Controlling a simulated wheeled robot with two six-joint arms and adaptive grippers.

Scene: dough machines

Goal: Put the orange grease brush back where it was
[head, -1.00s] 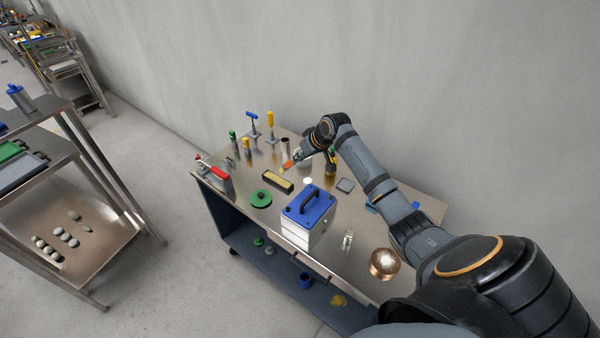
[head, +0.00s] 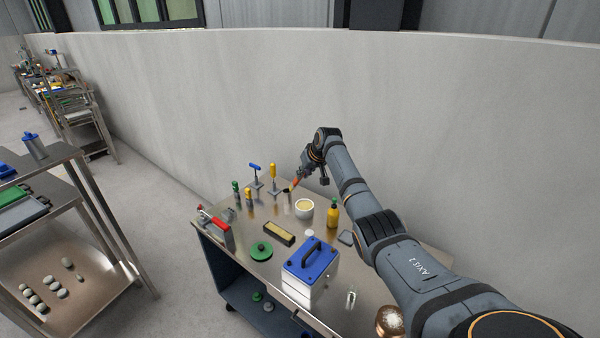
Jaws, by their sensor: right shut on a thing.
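The orange grease brush (head: 295,183) is held tilted in my right gripper (head: 301,177), its dark end pointing down and to the left. The gripper is shut on it above the back of the metal cart top. The brush's dark end shows at the mouth of a small steel cup (head: 287,201); I cannot tell whether it is inside, above or behind the cup. My left gripper is not in view.
A cream-filled bowl (head: 304,210) and a yellow bottle (head: 333,213) stand right of the cup. Yellow (head: 273,176) and blue-handled (head: 255,172) tools stand upright to its left. A blue-lidded box (head: 310,262) stands in front, with a green disc (head: 261,251) beside it.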

